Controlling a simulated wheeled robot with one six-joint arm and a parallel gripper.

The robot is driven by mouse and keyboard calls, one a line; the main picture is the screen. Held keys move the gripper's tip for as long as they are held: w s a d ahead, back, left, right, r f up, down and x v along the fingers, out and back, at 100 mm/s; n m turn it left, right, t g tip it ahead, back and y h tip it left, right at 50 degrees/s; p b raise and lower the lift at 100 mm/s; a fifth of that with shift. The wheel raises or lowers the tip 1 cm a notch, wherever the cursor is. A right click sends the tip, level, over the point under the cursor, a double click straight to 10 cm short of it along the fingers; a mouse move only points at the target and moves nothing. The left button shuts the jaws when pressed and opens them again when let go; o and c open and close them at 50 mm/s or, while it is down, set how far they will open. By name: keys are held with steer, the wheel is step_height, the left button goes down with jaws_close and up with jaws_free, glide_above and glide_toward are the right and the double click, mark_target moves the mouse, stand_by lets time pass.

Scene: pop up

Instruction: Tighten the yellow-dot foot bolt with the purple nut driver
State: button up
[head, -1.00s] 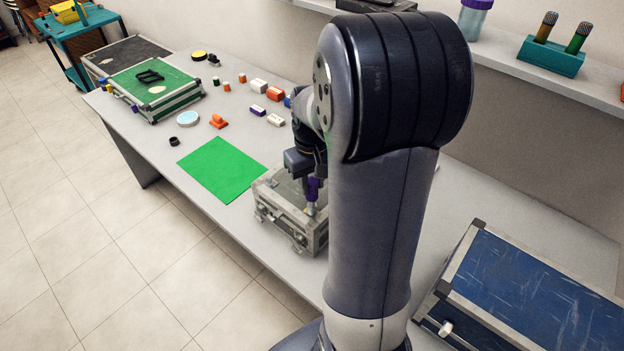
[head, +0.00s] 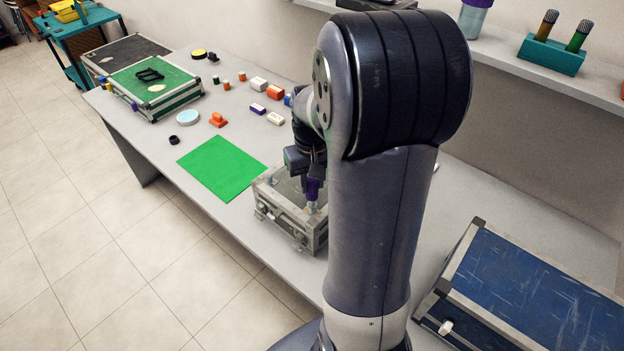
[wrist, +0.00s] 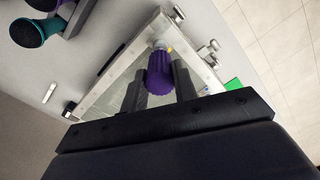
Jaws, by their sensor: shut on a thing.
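The purple nut driver (wrist: 160,74) is held between the two fingers of my gripper (wrist: 160,88) in the wrist view, which is shut on its handle. In the head view the purple handle (head: 313,188) stands about upright over the near right corner of a grey metal case (head: 283,211), with my gripper (head: 308,178) around it. The driver's grey tip end (wrist: 160,46) reaches down at a corner of the case. A small yellow mark (wrist: 169,48) shows right beside it. The foot bolt is hidden under the driver, and I cannot tell how it sits there.
A green sheet (head: 222,168) lies left of the metal case. Several small blocks and a green-topped case (head: 157,88) are farther back on the table. A blue-topped case (head: 530,300) is at the right. My arm hides part of the table.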

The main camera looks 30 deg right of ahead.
steer(key=shift+r+p, duration=2.1)
steer(key=shift+r, duration=0.6)
